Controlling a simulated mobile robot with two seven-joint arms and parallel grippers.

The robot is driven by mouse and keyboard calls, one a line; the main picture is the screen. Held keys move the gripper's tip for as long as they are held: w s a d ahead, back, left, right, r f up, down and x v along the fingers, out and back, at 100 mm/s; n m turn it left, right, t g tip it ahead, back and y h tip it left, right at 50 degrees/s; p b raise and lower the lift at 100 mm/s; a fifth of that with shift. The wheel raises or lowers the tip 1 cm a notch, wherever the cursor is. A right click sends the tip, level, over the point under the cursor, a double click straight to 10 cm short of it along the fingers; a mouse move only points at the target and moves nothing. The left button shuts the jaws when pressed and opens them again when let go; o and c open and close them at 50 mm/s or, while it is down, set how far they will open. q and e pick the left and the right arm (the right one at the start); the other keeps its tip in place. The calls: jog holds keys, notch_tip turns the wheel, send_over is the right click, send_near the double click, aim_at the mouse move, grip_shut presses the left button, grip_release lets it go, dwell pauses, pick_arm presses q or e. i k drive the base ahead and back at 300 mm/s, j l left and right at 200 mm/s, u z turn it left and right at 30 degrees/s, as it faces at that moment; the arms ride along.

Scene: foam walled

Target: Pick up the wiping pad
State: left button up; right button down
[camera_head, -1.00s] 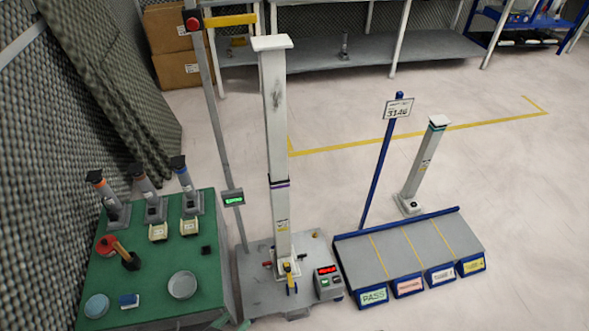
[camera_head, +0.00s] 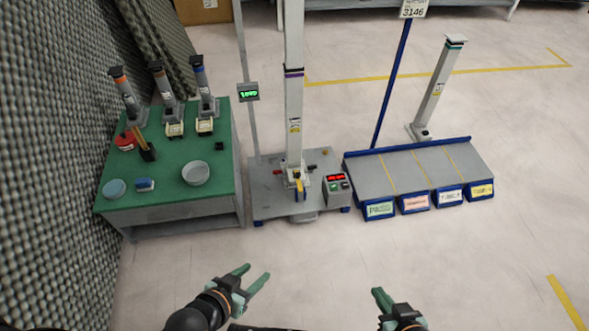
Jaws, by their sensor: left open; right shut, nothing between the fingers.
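A small blue block with a pale side (camera_head: 145,184) lies near the front left of the green-topped table (camera_head: 175,192). A flat light-blue round piece (camera_head: 115,188) lies just left of it. I cannot tell for sure which one is the wiping pad; neither is hidden. My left gripper (camera_head: 257,272) is open and empty over the floor, in front of and to the right of the table. My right gripper (camera_head: 378,292) is shut with nothing in it, further right over the floor. Both grippers are well apart from the table.
On the table stand a grey bowl (camera_head: 195,173), a red-and-black tool with a wooden handle (camera_head: 140,142) and several capped cylinders at the back. A cart with a tall white post (camera_head: 294,100) stands to the right, then a sloped labelled rack (camera_head: 412,172). The floor in front is clear.

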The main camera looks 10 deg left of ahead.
aim_at(145, 184)
jog(key=u, duration=1.6)
jog(key=k, duration=0.3)
jog(key=i+j+u, duration=0.2)
jog(key=i, duration=1.65)
jog(key=l, duration=0.1)
